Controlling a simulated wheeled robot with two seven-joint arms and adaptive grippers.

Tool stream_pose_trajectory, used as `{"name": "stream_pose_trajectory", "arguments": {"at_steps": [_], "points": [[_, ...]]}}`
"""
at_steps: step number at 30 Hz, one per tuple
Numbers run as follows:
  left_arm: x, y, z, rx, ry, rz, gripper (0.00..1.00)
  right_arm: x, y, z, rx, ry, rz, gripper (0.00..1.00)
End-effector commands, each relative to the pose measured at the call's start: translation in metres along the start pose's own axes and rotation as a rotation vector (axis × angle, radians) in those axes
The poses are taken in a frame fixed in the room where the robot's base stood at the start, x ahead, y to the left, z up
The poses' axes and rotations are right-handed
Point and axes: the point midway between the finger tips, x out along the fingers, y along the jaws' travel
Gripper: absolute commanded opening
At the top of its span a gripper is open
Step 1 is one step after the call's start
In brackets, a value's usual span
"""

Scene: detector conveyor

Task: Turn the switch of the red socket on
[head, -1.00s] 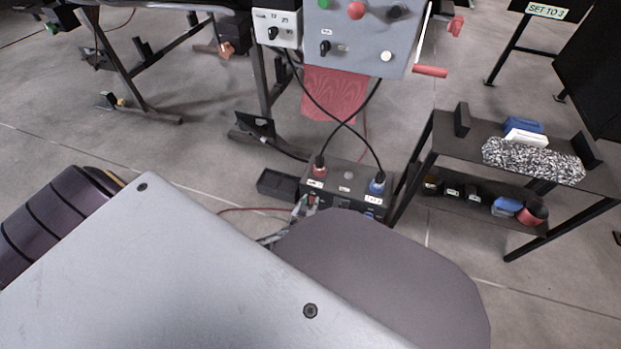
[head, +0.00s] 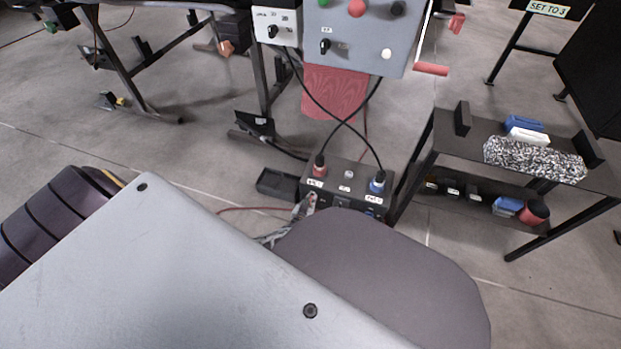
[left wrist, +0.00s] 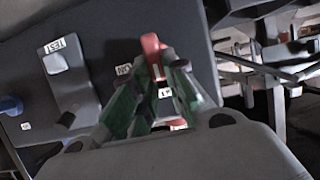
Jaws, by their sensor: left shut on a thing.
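The dark socket box (head: 345,186) stands on the floor in the middle of the head view. The red socket (head: 319,171) is on its left, with a black cable plugged in; red also shows in the left wrist view (left wrist: 152,45). My left gripper (head: 309,201) is at the box's front face, just below the red socket. Its green-sided fingers (left wrist: 162,72) are closed together there in the left wrist view. My right gripper is not in view.
The blue socket (head: 377,185) sits to the right on the same box. A grey control panel (head: 360,40) hangs above, with cables running down. A dark shelf table (head: 440,140) stands close on the right. A black tray (head: 277,185) lies left of the box.

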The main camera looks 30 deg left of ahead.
Motion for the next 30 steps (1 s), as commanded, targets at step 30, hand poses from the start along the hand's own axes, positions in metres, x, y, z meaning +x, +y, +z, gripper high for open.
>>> {"name": "stream_pose_trajectory", "arguments": {"at_steps": [30], "points": [[0.001,0.012,0.003,0.364,-0.002,-0.151,0.0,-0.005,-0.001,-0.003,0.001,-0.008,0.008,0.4]]}}
